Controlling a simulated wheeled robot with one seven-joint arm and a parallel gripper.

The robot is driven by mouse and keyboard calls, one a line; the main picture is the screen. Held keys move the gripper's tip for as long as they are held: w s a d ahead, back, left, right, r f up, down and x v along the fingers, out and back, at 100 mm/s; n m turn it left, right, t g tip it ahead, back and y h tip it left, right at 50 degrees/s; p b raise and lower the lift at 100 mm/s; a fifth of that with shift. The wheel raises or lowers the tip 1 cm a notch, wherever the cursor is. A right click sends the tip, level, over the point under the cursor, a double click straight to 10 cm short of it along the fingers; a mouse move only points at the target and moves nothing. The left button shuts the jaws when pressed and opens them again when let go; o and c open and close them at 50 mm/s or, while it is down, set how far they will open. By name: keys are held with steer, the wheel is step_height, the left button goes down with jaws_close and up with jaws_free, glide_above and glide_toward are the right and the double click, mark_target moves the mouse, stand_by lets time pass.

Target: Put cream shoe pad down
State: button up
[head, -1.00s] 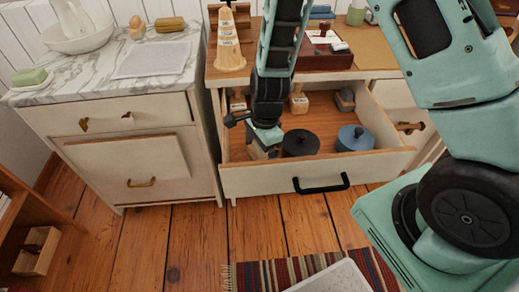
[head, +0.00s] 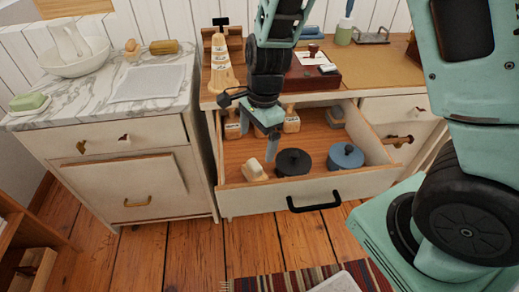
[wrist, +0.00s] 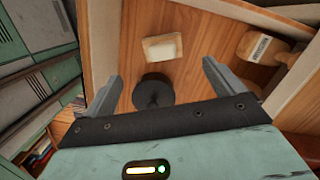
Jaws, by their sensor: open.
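The cream shoe pad (head: 254,170) rests on the wooden floor of the open drawer (head: 232,203), near its front left, just left of a black round lidded tin (head: 293,162). In the wrist view, the pad (wrist: 162,47) lies beyond the fingertips with the black tin (wrist: 153,92) closer to the palm. My gripper (head: 272,150) is over the drawer, above and behind the pad and apart from it. Its fingers (wrist: 161,72) are spread with nothing between them.
A blue lidded tin (head: 346,155) sits right of the black one. Labelled wooden-handled items (head: 291,122) and a grey block (head: 335,117) are at the drawer's back. A marble-topped cabinet (head: 105,115) stands left. A striped rug (head: 290,281) lies on the floor in front.

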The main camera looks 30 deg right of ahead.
steer(key=s+a+r+n, duration=0.3)
steer(key=s+r+n, duration=0.3)
steer(key=s+n, duration=0.4)
steer(key=s+a+r+n, duration=0.4)
steer(key=s+n, duration=0.5)
steer(key=n, duration=0.5)
steer(key=shift+s+r+h, duration=0.35)
steer(key=shift+r+h, duration=0.05)
steer(key=shift+r, duration=0.55)
step_height(320, 180, up, 9)
steer(key=p, duration=0.9)
steer(key=shift+r, duration=0.2)
steer(key=shift+a, duration=0.1)
